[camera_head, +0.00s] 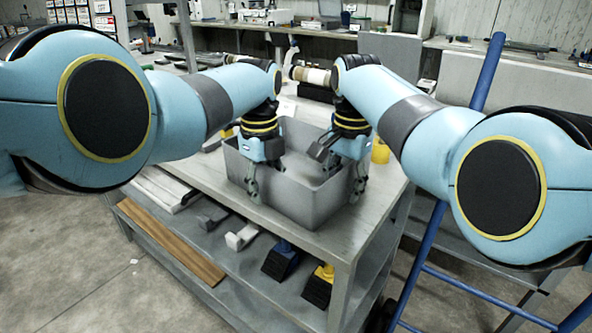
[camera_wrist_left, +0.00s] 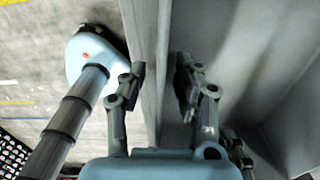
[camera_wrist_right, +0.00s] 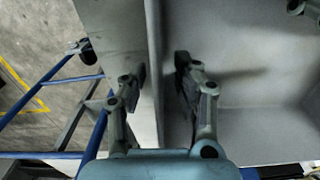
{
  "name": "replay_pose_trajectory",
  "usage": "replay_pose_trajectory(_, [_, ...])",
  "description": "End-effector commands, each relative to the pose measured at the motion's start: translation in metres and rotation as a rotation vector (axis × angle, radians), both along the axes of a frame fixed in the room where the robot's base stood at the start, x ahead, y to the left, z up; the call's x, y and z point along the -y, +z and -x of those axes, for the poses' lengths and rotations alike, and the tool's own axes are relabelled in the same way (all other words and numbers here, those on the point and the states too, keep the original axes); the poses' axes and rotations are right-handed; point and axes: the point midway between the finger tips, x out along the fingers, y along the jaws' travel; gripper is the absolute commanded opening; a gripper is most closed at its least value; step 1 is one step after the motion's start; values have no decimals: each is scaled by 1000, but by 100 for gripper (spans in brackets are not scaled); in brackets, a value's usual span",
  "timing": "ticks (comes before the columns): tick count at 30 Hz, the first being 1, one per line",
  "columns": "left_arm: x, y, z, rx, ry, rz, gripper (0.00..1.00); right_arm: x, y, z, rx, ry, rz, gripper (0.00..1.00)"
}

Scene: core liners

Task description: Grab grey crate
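The grey crate (camera_head: 300,195) is an open box standing on the grey table near its front edge. Its inside looks empty where it shows. My left gripper (camera_head: 251,183) is at the crate's left side, fingers pointing down. In the left wrist view, its open fingers (camera_wrist_left: 158,78) sit on either side of a crate wall (camera_wrist_left: 150,30). My right gripper (camera_head: 357,180) is at the crate's right side. In the right wrist view, its open fingers (camera_wrist_right: 160,82) straddle the opposite wall (camera_wrist_right: 154,35). Neither gripper visibly clamps its wall.
The table (camera_head: 375,225) has a lower shelf with a wooden plank (camera_head: 172,243) and tools. A yellow object (camera_head: 380,151) stands right of the crate. A blue ladder-like frame (camera_head: 440,215) stands to the right. A dark holder with a cylinder (camera_head: 313,80) lies behind the crate.

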Motion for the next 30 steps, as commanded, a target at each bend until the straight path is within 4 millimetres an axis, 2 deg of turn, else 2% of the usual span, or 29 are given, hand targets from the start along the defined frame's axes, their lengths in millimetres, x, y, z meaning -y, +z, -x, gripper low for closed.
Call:
replay_pose_trajectory(11, [0, -4, 0, 1, 1, 0, 31, 0, -4, 0, 1, 0, 0, 31])
replay_pose_trajectory(19, [0, -4, 0, 1, 0, 1, 0, 0, -4, 0, 1, 0, -1, 0])
replay_pose_trajectory(30, [0, -4, 0, 1, 0, 1, 0, 0, -4, 0, 1, 0, -1, 0])
